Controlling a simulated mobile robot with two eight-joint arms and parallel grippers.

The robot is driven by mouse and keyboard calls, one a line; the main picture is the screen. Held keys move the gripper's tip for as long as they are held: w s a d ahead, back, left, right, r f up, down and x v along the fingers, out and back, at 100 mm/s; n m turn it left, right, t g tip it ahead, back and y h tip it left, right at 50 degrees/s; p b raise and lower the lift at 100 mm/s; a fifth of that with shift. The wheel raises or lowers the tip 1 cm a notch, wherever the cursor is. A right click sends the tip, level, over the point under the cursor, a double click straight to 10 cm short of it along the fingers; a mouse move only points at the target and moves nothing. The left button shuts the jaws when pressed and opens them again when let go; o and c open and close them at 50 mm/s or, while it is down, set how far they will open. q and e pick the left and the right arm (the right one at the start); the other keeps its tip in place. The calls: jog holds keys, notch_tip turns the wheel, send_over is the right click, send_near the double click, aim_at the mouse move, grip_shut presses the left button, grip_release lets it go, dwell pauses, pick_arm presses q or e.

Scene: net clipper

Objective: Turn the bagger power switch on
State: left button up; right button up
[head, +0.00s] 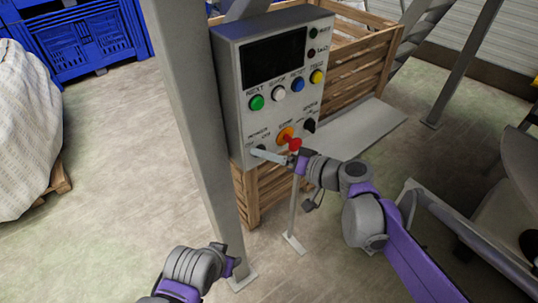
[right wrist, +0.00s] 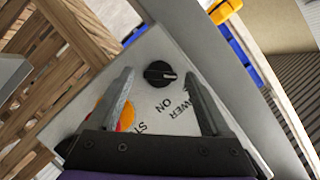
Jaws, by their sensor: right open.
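The control panel (head: 233,75) is a grey box on a post. Its power switch is a black rotary knob (right wrist: 160,73) labelled "POWER ON" in the right wrist view, with a pale pointer line facing right in that picture. My right gripper (head: 259,154) is at the panel's lower left corner in the head view, where it partly covers the switch. In the right wrist view its open fingers lie either side of the knob, with visible gaps. Whether the fingertips touch the panel face is unclear. My left gripper (head: 236,264) is low in the head view, its fingers not distinguishable.
A red and yellow stop button (head: 285,134) sits close to my right gripper. Another black knob (head: 309,125) is right of it, and coloured buttons (head: 257,102) are above. A grey pillar (head: 190,110) stands left of the panel, a wooden crate (head: 350,62) behind it.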

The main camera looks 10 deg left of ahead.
jog(key=shift+a, duration=0.15)
jog(key=shift+c, duration=0.3)
grip_shut()
jog(key=shift+w+f+m, duration=0.1)
jog(key=shift+f+m, duration=0.05)
jog(key=shift+m, duration=0.15)
jog(key=m+y+b, duration=0.2)
jog(key=m, duration=0.3)
jog(key=m+t+y+b, duration=0.1)
jog(key=m+y+b, duration=0.1)
jog(key=m, duration=0.3)
jog(key=f+m+t+y+b, duration=0.1)
jog(key=m+b, duration=0.2)
jog(key=m, duration=0.3)
jog(key=shift+y+b, duration=0.4)
jog(key=shift+m, duration=0.4)
